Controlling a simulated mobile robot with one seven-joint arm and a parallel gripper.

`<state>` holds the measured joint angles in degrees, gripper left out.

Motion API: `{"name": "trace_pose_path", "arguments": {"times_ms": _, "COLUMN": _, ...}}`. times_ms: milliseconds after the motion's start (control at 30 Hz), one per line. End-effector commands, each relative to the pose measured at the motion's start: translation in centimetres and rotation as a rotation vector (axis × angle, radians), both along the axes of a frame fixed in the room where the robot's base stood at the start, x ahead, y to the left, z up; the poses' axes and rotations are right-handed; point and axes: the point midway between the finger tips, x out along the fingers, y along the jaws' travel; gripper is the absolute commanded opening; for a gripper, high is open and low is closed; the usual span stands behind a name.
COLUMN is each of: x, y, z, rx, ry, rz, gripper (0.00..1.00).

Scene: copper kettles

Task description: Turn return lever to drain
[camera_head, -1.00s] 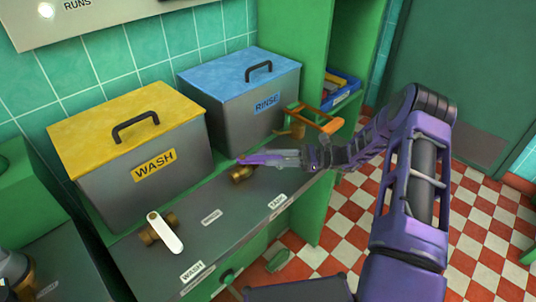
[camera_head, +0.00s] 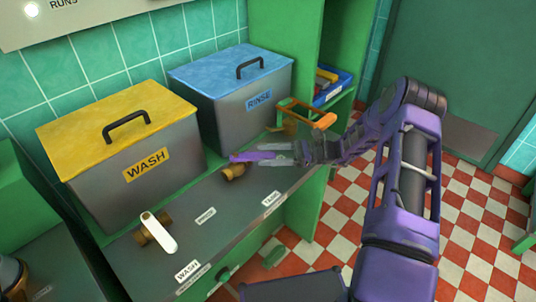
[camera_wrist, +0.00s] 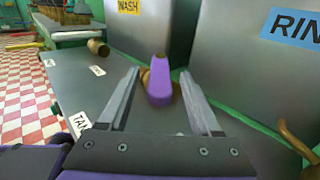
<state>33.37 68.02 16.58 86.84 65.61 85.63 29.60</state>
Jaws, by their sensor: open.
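A purple lever (camera_head: 250,156) sits on a brass valve (camera_head: 234,172) on the grey bench, in front of the rinse tank. In the wrist view the lever (camera_wrist: 160,85) stands between my fingers, its rounded end towards me, with the brass mostly hidden behind it. My gripper (camera_head: 266,154) is open, one finger on each side of the lever. In the wrist view a gap shows between the lever and each finger of my gripper (camera_wrist: 158,76). A second brass valve (camera_head: 148,236) with a white lever (camera_head: 160,232) is at the bench's left.
The yellow-lidded wash tank (camera_head: 120,180) and blue-lidded rinse tank (camera_head: 235,105) stand behind the valves. An orange handle (camera_head: 310,115) rises close behind my gripper. A blue bin (camera_head: 333,88) sits on the green shelf.

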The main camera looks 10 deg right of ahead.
Motion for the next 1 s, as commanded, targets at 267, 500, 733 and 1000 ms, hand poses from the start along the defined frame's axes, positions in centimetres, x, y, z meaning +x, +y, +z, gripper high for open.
{"name": "trace_pose_path", "arguments": {"times_ms": 267, "x": -0.4, "y": -3.9, "z": 0.0, "rx": -0.001, "ry": -0.001, "rz": -0.005, "gripper": 0.65}}
{"name": "trace_pose_path", "arguments": {"times_ms": 500, "x": -1.2, "y": -9.8, "z": -0.1, "rx": -0.001, "ry": -0.002, "rz": -0.005, "gripper": 0.65}}
{"name": "trace_pose_path", "arguments": {"times_ms": 733, "x": -1.9, "y": -14.7, "z": -0.1, "rx": -0.002, "ry": -0.001, "rz": -0.004, "gripper": 0.65}}
{"name": "trace_pose_path", "arguments": {"times_ms": 1000, "x": -2.2, "y": -17.1, "z": 0.0, "rx": -0.001, "ry": 0.000, "rz": -0.001, "gripper": 0.65}}
